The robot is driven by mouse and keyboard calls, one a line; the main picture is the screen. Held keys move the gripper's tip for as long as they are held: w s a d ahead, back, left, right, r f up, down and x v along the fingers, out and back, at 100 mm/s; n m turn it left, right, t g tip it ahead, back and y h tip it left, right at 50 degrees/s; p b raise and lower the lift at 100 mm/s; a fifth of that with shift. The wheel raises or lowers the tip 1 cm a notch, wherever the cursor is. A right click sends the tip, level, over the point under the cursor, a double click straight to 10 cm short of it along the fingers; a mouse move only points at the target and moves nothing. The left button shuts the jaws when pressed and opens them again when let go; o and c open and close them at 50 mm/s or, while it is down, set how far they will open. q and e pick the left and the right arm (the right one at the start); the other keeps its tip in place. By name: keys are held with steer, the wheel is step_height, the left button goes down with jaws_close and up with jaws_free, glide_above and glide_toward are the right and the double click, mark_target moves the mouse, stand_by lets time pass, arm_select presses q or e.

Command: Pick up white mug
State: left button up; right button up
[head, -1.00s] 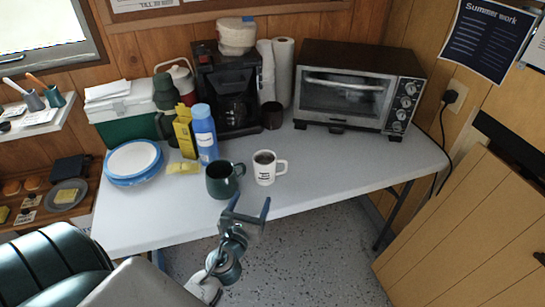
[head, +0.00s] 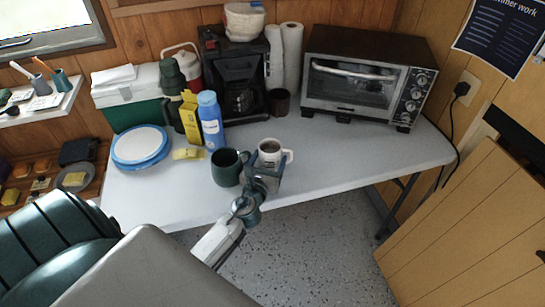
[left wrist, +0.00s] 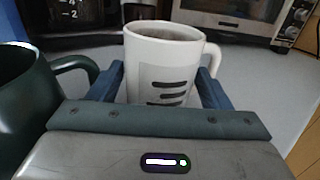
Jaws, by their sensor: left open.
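The white mug (head: 270,151) stands upright near the front edge of the table, with a dark drink inside and its handle to the right. It also shows in the left wrist view (left wrist: 160,62), with dark printed lines on its front. My left gripper (head: 266,170) is at the mug's front side. In the left wrist view its open fingers (left wrist: 158,90) reach along both sides of the mug's lower part. I cannot tell whether they touch it. The head view hides the mug's lower part behind the gripper. My right gripper is not in view.
A dark green mug (head: 227,167) stands close on the left; its handle shows near the left finger in the wrist view (left wrist: 20,100). A blue bottle (head: 211,122), a brown mug (head: 279,102), a coffee maker (head: 232,75) and a toaster oven (head: 362,80) stand behind. The table (head: 350,155) is clear to the right.

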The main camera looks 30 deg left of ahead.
arm_select(q)
steer(key=shift+x, duration=1.1)
steer(key=shift+f, duration=0.1)
steer(key=shift+s, duration=0.1)
steer(key=shift+c, duration=0.2)
steer(key=c, duration=0.9)
